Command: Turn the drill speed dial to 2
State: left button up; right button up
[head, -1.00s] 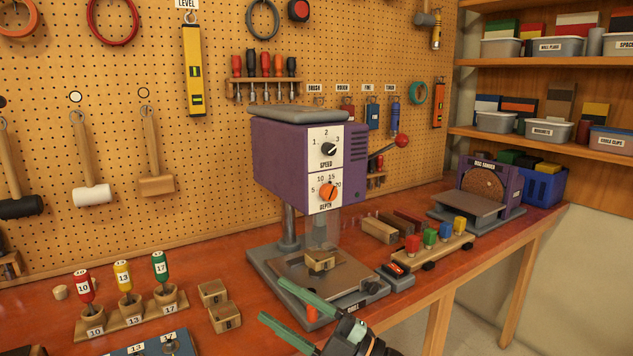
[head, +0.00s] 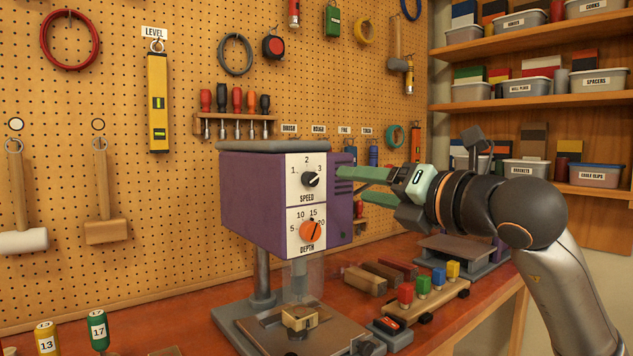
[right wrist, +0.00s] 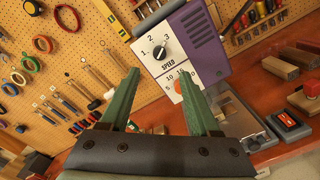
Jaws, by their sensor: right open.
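The purple drill press (head: 250,195) stands on the bench with a white front panel. Its black speed dial (head: 311,180) is marked 1, 2 and 3, and its white pointer line is turned toward 3. The dial also shows in the right wrist view (right wrist: 161,53), beyond the fingers and close to the line between them. My right gripper (head: 352,185) is open and empty, to the right of the dial in the head view. Its green fingers (right wrist: 160,76) are apart from the dial. My left gripper is out of view.
The orange depth dial (head: 311,231) is just below the speed dial, its pointer near 15. A toy-like block rack (head: 440,297) and a disc sander (head: 470,250) stand to the right on the bench. Pegboard with hung tools (head: 120,200) is behind.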

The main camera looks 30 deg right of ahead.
aim_at(314, 179)
jog(key=w+p, duration=0.1)
jog(key=w, duration=0.2)
jog(key=w+p, duration=0.1)
jog(key=w, duration=0.5)
jog(key=shift+w+a+r+p, duration=0.1)
jog(key=shift+w+a+p, duration=0.2)
jog(key=shift+p, duration=0.1)
jog(key=shift+w, duration=0.35)
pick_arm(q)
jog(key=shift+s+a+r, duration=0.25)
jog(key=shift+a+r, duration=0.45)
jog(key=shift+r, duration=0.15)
pick_arm(e)
jog(key=shift+w, duration=0.3)
jog(key=shift+c, duration=0.4)
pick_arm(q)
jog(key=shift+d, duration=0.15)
pick_arm(e)
grip_shut()
